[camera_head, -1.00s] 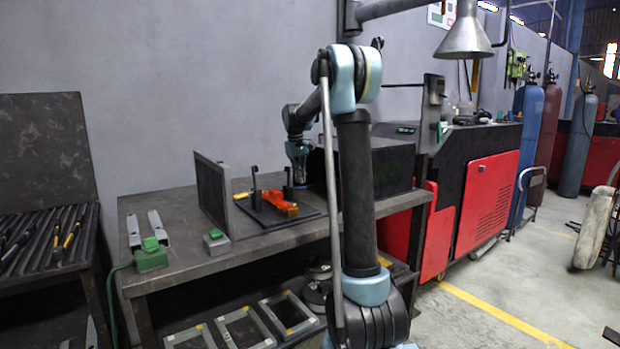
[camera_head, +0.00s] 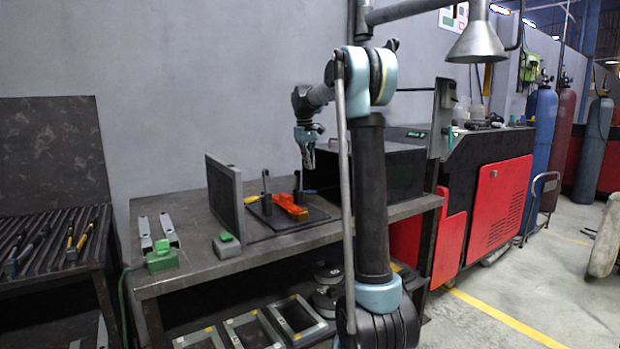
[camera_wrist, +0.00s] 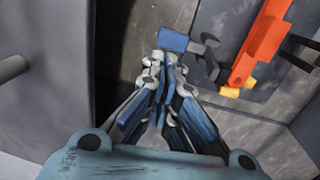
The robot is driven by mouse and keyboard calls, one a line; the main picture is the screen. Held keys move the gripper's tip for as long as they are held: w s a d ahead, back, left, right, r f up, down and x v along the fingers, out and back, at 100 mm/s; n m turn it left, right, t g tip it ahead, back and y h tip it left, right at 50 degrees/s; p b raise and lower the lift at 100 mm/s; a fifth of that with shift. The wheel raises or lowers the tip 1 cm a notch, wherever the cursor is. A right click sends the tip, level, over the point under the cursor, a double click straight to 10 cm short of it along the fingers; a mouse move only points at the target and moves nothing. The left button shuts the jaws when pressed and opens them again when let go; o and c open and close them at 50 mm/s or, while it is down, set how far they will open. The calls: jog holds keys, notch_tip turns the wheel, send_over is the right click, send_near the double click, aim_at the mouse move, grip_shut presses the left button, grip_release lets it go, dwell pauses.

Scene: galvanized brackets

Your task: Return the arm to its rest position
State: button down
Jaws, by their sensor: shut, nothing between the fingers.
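My arm (camera_head: 370,200) stands upright in front of the bench, with its forearm reaching back over the bench. My gripper (camera_head: 308,166) points down above the fixture plate (camera_head: 318,214), clear of it. In the wrist view my gripper (camera_wrist: 165,70) has its fingers together and nothing between them. An orange clamp part (camera_head: 290,206) lies on the fixture plate below and left of the gripper; it also shows in the wrist view (camera_wrist: 260,40).
A dark upright panel (camera_head: 226,194) stands left of the plate. A dark box (camera_head: 400,172) stands on the right of the bench (camera_head: 200,270). Two galvanized brackets (camera_head: 146,234) and green-topped devices (camera_head: 162,258) sit at the left. A metal hood (camera_head: 475,42) hangs above right.

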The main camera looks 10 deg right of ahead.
jog(key=s+d+r+m, duration=0.1)
jog(key=s+d+r, duration=0.15)
jog(key=s, duration=1.15)
jog(key=s+d+f+m+t, duration=0.1)
jog(key=s+d+f, duration=0.1)
jog(key=s+f, duration=0.35)
jog(key=s+d+f+m, duration=0.1)
jog(key=s+f, duration=0.1)
jog(key=s, duration=0.7)
jog(key=s+d+f+m+y, duration=0.1)
jog(key=s+f+m, duration=0.1)
jog(key=s+f, duration=1.8)
jog(key=shift+s+d+f+t, duration=0.2)
jog(key=shift+d+f+t, duration=0.05)
jog(key=shift+f+t, duration=0.1)
jog(key=shift+w+f, duration=0.2)
jog(key=shift+w, duration=0.25)
